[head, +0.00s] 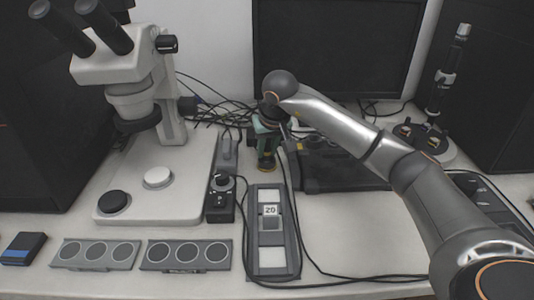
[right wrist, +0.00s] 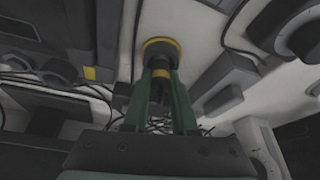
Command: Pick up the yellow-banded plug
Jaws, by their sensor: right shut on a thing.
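The yellow-banded plug shows in the right wrist view (right wrist: 162,74) as a dark piece with yellow on it, between the two green fingers. In the head view a bit of its yellow (head: 266,168) shows low at the fingertips. My right gripper (head: 267,153) points down at the back middle of the bench, and its green fingers are shut on the plug. The fingers hide part of the plug, and I cannot tell whether its lower end touches the bench. My left gripper is not in view.
A microscope (head: 125,190) stands at the left. A small black control box (head: 221,198) and a grey device labelled 20 (head: 270,262) are in front of the gripper. A dark unit (head: 340,170) lies to its right. Loose cables run behind and around.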

